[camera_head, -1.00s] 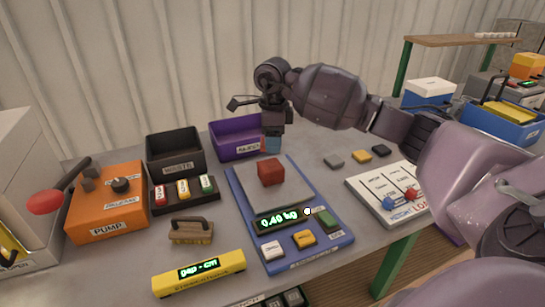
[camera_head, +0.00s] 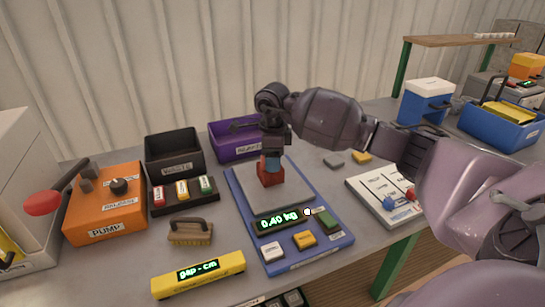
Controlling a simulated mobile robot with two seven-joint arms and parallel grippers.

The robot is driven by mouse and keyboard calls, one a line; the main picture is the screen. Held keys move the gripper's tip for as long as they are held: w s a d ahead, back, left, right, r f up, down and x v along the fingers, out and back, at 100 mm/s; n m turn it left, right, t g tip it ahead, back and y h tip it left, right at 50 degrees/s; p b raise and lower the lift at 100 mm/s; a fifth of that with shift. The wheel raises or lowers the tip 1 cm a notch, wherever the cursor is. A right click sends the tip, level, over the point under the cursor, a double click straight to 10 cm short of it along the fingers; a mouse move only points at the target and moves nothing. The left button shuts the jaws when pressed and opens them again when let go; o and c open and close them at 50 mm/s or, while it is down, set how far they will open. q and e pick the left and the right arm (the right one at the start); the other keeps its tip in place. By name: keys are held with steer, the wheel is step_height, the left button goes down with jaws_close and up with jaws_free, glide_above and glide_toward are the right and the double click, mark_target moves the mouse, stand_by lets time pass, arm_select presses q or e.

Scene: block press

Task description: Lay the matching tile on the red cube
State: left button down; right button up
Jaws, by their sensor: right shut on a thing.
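The red cube (camera_head: 270,179) stands on the grey plate of the blue scale (camera_head: 240,205). My right gripper (camera_head: 271,162) is directly above the cube, pointing down, with its bluish fingertips at or just over the cube's top. It is shut on a small red tile, which is mostly hidden by the fingers and blends with the cube; I cannot tell whether the tile touches the cube. A grey tile (camera_head: 334,162) and a yellow tile (camera_head: 361,157) lie on the table to the right. My left gripper is not in view.
The scale display (camera_head: 278,219) reads 0.40 kg. Black (camera_head: 172,165) and purple (camera_head: 225,143) bins stand behind. An orange pump box (camera_head: 104,214), a brush (camera_head: 190,232) and a yellow gauge (camera_head: 198,274) are left. A white board (camera_head: 370,190) with two knobs is right.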

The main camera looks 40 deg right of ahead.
steer(key=o, duration=0.9)
step_height(320, 180, up, 12)
steer(key=shift+r+p, duration=0.15)
steer(key=shift+p, duration=0.2)
stand_by(0.3)
